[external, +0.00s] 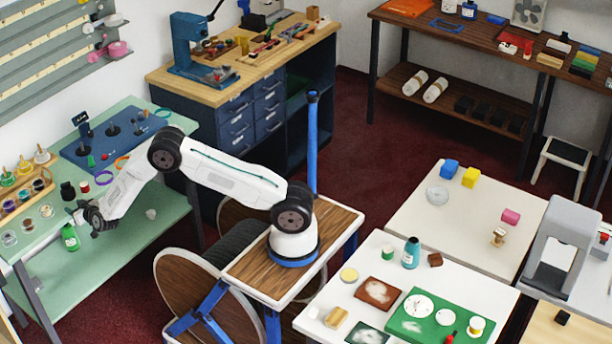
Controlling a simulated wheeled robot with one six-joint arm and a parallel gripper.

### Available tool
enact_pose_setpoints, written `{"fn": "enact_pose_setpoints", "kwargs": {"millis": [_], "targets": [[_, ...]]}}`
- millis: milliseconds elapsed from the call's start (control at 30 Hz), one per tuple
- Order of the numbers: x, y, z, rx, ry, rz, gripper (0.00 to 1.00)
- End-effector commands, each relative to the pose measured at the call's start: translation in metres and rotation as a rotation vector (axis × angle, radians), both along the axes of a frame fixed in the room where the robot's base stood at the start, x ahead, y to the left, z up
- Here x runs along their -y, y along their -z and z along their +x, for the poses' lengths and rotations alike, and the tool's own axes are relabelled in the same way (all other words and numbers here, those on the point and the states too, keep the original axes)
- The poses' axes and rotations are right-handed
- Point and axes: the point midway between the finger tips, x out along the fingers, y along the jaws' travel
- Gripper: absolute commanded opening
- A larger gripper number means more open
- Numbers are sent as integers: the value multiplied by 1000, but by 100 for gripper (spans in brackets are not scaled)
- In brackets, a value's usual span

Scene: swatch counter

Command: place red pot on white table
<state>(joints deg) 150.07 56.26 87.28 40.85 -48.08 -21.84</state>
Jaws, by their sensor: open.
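A small red pot (85,187) with a pale top stands on the green table (130,222) at the left, right of a dark jar. My gripper (79,212) is at the end of the outstretched arm, low over the green table, just in front of the red pot and apart from it. It is small in this view and looks open and empty. A white table (478,292) is at the lower right, with a second white table (410,205) behind it. Both carry several small things.
The dark jar (67,190) is close to the red pot. A blue board (112,142) with dark knobs and coloured rings lies behind. A green tray (395,322) and a teal bottle (411,253) occupy the nearer white table.

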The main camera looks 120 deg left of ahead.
Motion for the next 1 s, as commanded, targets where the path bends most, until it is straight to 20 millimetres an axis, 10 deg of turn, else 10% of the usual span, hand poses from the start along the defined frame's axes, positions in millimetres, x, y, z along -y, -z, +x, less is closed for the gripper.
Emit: {"fn": "enact_pose_setpoints", "kwargs": {"millis": [100,233,1000], "targets": [[-74,22,-29,-30,122,19,46],[-111,31,-40,-49,186,29,46],[-131,45,-117,-52,195,31,46]]}}
